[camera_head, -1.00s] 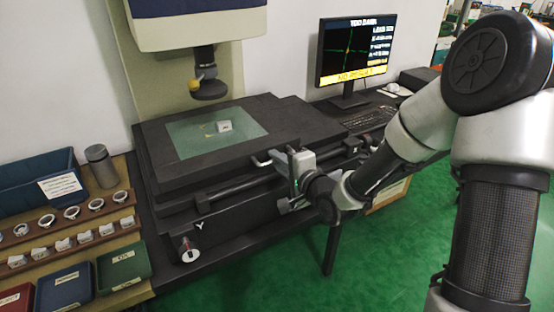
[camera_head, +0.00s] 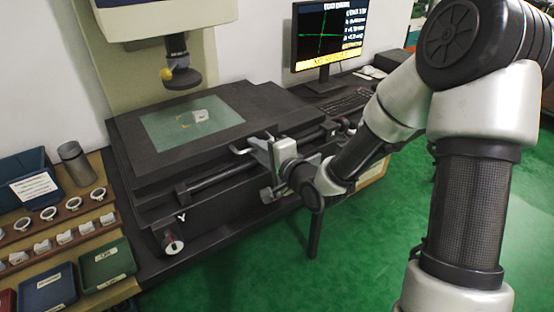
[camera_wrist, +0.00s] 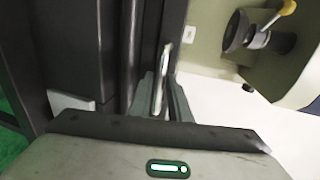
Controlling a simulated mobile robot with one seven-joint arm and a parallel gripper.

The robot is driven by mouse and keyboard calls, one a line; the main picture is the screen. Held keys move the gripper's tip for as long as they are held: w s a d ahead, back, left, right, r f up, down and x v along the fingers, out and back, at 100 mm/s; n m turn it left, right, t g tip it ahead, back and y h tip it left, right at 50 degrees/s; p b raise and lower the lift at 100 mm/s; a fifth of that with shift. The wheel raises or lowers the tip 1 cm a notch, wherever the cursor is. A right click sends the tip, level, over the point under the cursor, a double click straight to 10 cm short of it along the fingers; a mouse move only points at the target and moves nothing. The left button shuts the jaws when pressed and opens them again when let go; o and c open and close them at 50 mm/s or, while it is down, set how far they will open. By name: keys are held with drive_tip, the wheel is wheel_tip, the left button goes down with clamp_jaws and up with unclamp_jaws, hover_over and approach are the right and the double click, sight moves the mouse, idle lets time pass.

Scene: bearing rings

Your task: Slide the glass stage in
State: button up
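The glass stage is a thick dark slab (camera_head: 222,150) with a greenish glass pane (camera_head: 165,133) in its top, on the measuring machine. A small pale part (camera_head: 200,116) lies on the glass. A metal bar handle (camera_head: 241,150) sticks out from the stage's front edge; it also shows in the wrist view (camera_wrist: 160,82). My gripper (camera_head: 260,147) is at this handle. In the wrist view my gripper's fingers (camera_wrist: 162,98) stand close on either side of the bar. Whether both fingers press on it is not clear.
A dark probe head (camera_head: 179,76) hangs above the glass. A monitor (camera_head: 328,38) and keyboard (camera_head: 338,104) stand behind on the right. At left are a rack of rings (camera_head: 49,214), a grey cylinder (camera_head: 76,163) and coloured bins (camera_head: 103,262). Green floor (camera_head: 285,280) is free in front.

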drive_tip(key=p+v, duration=1.6)
drive_tip(key=p, duration=0.1)
idle(0.4)
